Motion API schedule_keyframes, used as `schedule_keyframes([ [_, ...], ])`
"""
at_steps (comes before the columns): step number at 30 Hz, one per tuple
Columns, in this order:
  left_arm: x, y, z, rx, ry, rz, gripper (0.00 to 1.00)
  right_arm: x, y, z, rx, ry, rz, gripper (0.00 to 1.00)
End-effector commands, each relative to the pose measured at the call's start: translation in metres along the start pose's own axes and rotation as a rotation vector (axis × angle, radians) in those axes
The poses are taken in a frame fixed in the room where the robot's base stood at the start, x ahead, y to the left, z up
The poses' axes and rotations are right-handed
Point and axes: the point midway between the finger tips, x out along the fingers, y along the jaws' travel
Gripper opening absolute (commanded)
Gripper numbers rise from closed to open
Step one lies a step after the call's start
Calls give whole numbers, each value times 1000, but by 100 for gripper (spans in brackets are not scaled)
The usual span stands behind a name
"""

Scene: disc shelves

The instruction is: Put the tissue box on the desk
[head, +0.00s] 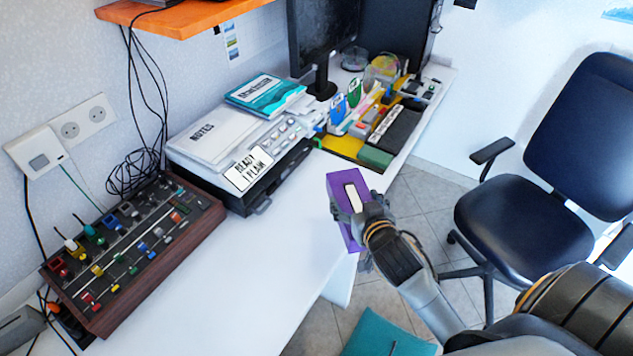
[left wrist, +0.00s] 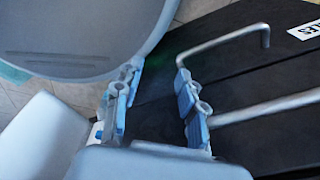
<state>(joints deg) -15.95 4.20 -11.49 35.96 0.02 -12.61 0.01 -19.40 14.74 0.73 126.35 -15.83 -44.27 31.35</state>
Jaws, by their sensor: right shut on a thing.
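The tissue box (head: 338,186) is purple with a white strip on its top face. In the head view it is held at the front edge of the white desk (head: 235,290), overlapping that edge in the picture. I cannot tell its exact height above the desk. My right gripper (head: 362,212) is shut on the tissue box and hides part of its right side. My left gripper (left wrist: 157,105) shows in the left wrist view with its fingers apart and nothing between them.
A mixer panel (head: 130,250), a machine with papers (head: 215,135), a monitor (head: 322,40) and a yellow organiser (head: 345,143) stand on the desk. Its front middle is clear. A dark chair (head: 525,215) stands right. Metal handles (left wrist: 225,40) show near my left gripper.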

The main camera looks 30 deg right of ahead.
Motion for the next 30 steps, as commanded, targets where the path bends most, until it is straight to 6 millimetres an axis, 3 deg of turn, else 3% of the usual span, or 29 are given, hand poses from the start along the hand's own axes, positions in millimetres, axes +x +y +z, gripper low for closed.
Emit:
schedule_keyframes([
  [4, -6, 7, 21, 3, -27, 9, 40, 12, -2, -5, 15, -1, 8, 43],
  [9, -9, 5, 31, 5, -44, 6, 40, 42, -29, 0, 15, -1, 7, 43],
  [15, -11, -2, 30, 5, -43, -2, 40, 81, -66, 7, 13, 0, 5, 43],
  [21, -5, -4, 21, 3, -28, -5, 40, 114, -86, 37, 12, -3, 8, 43],
  [30, -2, -4, 18, 2, -23, -5, 40, 134, -99, 56, 9, -4, 8, 43],
])
